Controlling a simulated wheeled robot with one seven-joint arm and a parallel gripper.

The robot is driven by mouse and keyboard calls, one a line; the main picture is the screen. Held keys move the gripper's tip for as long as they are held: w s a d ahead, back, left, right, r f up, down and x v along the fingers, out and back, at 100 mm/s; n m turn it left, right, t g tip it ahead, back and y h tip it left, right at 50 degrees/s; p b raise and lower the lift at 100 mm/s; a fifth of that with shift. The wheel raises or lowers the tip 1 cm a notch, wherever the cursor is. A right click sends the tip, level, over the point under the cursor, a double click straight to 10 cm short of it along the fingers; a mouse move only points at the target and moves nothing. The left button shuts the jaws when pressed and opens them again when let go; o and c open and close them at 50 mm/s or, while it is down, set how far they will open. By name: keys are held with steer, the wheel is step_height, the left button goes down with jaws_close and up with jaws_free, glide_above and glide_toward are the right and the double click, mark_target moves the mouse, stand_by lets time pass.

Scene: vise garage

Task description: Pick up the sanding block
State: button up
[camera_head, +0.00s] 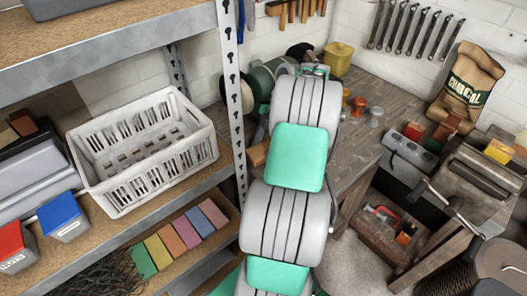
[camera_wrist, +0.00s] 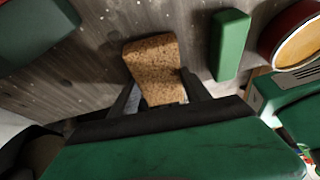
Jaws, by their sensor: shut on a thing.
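The sanding block, a speckled tan-brown cork-like block (camera_wrist: 152,66), shows in the middle of the wrist view. My gripper (camera_wrist: 160,94) is shut on its near end, with one dark finger on each side. The far end of the block sticks out past the fingers, over the grey wooden bench top (camera_wrist: 95,62). I cannot tell whether the block touches the bench or is just above it. In the head view my arm hides my gripper, and I cannot make out the held block there.
A green block (camera_wrist: 230,45) lies right of the sanding block, with a red round thing (camera_wrist: 274,38) beyond it. In the head view, a yellow container (camera_head: 338,58) stands at the bench's back. A white crate (camera_head: 137,198) sits on the left shelf.

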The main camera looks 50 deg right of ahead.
mark_target(259, 151)
steer(key=shift+c, duration=0.3)
steer(key=shift+r+p, duration=0.45)
steer(key=shift+p, duration=0.05)
step_height(259, 151, up, 3)
steer(key=shift+d+r, duration=0.1)
steer(key=s+a+r, duration=0.3)
steer(key=s+r, duration=0.6)
steer(key=s, duration=0.4)
steer(key=shift+s+a+r+p, duration=0.2)
steer(key=shift+s+a+p, duration=0.1)
steer(key=shift+a, duration=0.05)
